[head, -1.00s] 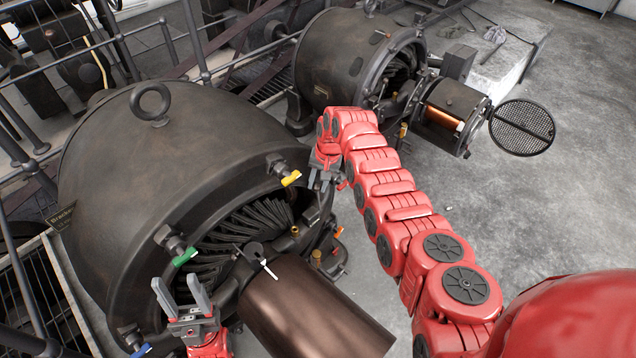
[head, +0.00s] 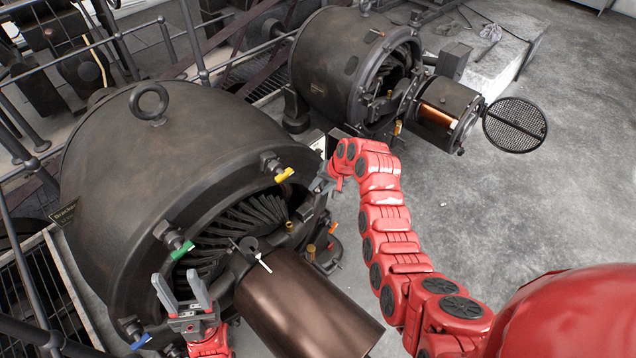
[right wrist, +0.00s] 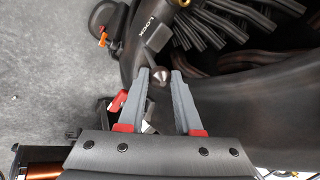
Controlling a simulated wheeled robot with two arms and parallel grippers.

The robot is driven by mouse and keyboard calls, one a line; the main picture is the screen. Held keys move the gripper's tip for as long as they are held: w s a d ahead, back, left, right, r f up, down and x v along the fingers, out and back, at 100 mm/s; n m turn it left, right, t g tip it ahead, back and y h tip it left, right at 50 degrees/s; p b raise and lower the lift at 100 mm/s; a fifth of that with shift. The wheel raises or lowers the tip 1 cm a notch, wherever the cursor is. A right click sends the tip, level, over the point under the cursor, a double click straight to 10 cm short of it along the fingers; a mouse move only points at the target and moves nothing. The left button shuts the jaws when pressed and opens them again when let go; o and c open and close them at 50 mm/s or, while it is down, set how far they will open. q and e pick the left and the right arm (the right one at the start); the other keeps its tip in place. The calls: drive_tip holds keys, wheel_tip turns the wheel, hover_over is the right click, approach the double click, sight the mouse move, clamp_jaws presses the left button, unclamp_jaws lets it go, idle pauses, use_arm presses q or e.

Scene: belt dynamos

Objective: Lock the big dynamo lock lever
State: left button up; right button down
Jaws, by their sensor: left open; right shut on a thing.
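The big dynamo (head: 170,150) is the large dark drum at the left of the head view, with its open end toward me. My right gripper (head: 320,187) is at the right edge of that end. In the right wrist view, its two grey fingers (right wrist: 160,82) are on either side of a dark round knob (right wrist: 159,74), the end of the lock lever. A dark curved part beside it bears the word LOCK (right wrist: 149,24). In the head view the lever is hard to make out near my gripper. My left gripper (head: 181,290) is open and empty, low before the dynamo.
Yellow (head: 285,175), green (head: 182,250) and blue (head: 141,342) handles stick out around the dynamo's rim. A brown cylinder (head: 305,305) extends from its open end. A smaller dynamo (head: 350,70) stands behind. Grey floor (head: 520,215) is clear at the right.

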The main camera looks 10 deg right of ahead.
drive_tip(key=s+d+f+t+y+b, duration=0.3)
drive_tip(key=s+d+f+t+b, duration=0.1)
drive_tip(key=b, duration=0.5)
drive_tip(key=shift+s+f+t+y, duration=0.35)
drive_tip(key=shift+s+t, duration=0.15)
drive_tip(key=shift+s, duration=0.5)
drive_tip(key=shift+s+f, duration=0.1)
drive_tip(key=c, duration=0.9)
unclamp_jaws()
drive_tip(key=shift+o, duration=0.2)
